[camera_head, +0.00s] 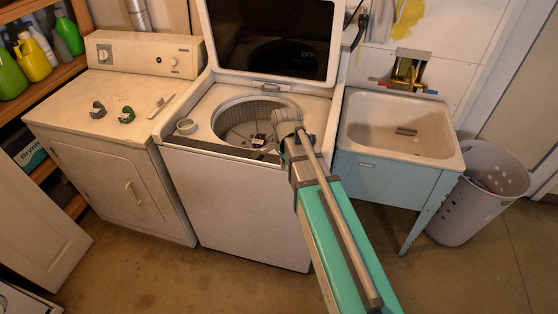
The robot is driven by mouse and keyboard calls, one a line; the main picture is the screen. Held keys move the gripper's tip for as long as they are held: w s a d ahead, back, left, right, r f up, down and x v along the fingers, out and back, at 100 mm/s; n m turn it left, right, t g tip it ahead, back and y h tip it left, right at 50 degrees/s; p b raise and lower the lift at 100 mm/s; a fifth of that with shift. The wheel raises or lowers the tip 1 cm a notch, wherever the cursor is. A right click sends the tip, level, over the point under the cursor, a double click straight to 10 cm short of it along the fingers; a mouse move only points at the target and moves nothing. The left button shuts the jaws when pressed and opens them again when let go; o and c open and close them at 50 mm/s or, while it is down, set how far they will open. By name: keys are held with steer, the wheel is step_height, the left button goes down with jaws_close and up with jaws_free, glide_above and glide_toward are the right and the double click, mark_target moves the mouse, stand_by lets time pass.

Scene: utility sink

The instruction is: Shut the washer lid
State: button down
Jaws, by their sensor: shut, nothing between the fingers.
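The washer (235,205) is a white top-loader in the middle of the view. Its lid (270,42) stands open and upright at the back, a white frame around a dark glass panel. The round metal drum (232,114) is uncovered. My arm reaches in from the lower right, over the washer's front right part. The arm hides part of the washer's right front.
A white dryer (110,165) stands at left with two small clips and a light-coloured tool on top. A utility sink (397,128) stands close at right, with a grey laundry basket (478,195) beyond it. Bottles (33,58) fill the left shelf. The floor in front is clear.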

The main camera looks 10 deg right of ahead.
steer(key=s+d+f+n+b, duration=0.2)
steer(key=s+d+n, duration=0.1)
steer(key=s+n, duration=0.2)
steer(key=s+d+f+n+b, duration=0.3)
steer(key=s+n, duration=0.3)
steer(key=n, duration=0.1)
steer(key=shift+d+f+n, duration=0.2)
steer(key=shift+f+n, duration=0.15)
steer(key=shift+n, duration=0.05)
